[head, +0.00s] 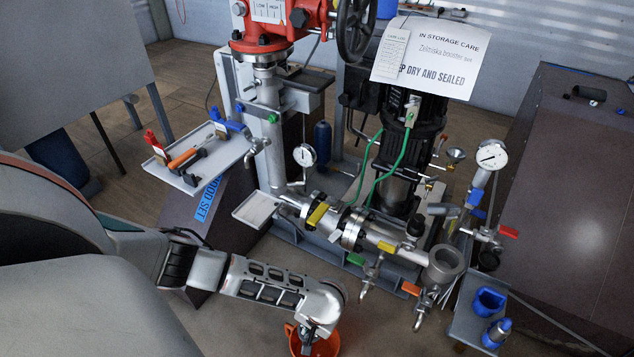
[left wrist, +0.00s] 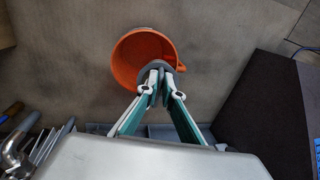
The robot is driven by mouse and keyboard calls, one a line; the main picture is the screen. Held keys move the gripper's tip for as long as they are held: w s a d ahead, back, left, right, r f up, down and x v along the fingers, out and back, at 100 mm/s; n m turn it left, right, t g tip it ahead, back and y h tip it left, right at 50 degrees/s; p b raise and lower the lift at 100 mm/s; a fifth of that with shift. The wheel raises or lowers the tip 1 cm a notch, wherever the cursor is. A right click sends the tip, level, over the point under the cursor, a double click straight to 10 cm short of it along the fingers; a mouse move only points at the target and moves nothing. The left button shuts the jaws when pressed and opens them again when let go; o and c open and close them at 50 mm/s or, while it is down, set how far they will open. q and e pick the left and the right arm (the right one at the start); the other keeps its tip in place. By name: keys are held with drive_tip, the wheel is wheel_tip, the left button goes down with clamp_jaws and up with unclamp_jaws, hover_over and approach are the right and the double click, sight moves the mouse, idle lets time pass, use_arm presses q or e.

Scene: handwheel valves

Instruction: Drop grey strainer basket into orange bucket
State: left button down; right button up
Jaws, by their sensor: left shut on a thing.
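The orange bucket (head: 328,345) stands on the floor at the bottom of the head view, partly cut off and partly behind my left gripper (head: 308,340). In the left wrist view the open bucket (left wrist: 130,62) lies just beyond the tips of my left gripper (left wrist: 160,75). The fingers are closed on a small grey piece, the grey strainer basket (left wrist: 178,67), over the right part of the bucket's mouth. Most of the basket is hidden by the fingers. I cannot tell whether it touches the bucket. My right gripper is in neither view.
An open grey cylindrical housing (head: 446,262) sits at the right end of the valve pipework. A grey tray (head: 198,165) with tools is at the left. A stand with blue parts (head: 488,302) is at the right. Brown floor (left wrist: 240,40) around the bucket is clear.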

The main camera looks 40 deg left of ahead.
use_arm(q)
drive_tip(key=shift+w, duration=0.1)
drive_tip(key=c, duration=2.1)
unclamp_jaws()
drive_tip(key=shift+c, duration=0.2)
drive_tip(key=shift+r, duration=0.1)
wheel_tip(320, 180, up, 12)
drive_tip(key=d, duration=0.2)
drive_tip(key=shift+w+d, duration=0.15)
drive_tip(key=shift+w, duration=0.1)
